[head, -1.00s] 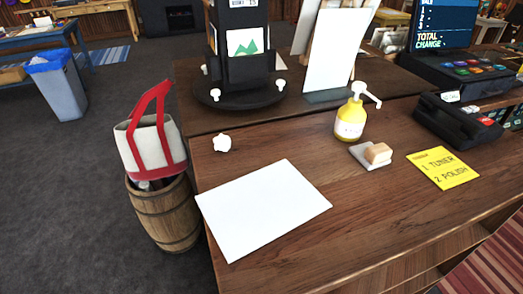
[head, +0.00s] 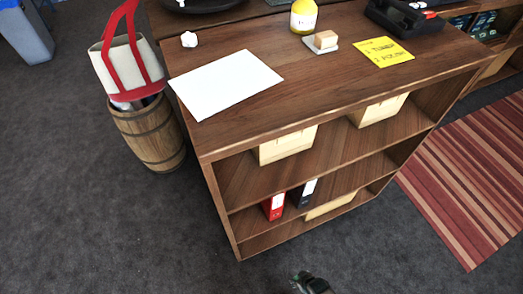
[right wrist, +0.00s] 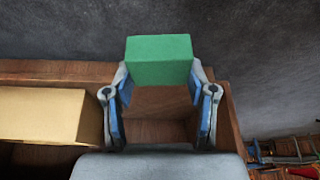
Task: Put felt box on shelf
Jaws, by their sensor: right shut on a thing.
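The felt box (right wrist: 160,60) is a plain green block in the right wrist view. My right gripper (right wrist: 160,88) is shut on it, with a finger at each side. In the head view only a small dark part of my right gripper (head: 311,284) shows at the bottom edge, low in front of the shelf unit. The wooden shelf (head: 255,178) is under the counter, open at the front. Its upper level holds two pale boxes, with bare board at the left and between them. My left gripper is not in view.
Pale boxes (head: 287,145) (head: 383,110) stand on the upper level; one (right wrist: 42,115) also shows in the right wrist view. Below are a red binder (head: 273,206), a dark binder (head: 301,194) and another pale box (head: 330,205). A barrel (head: 148,133) stands left; the floor in front is clear.

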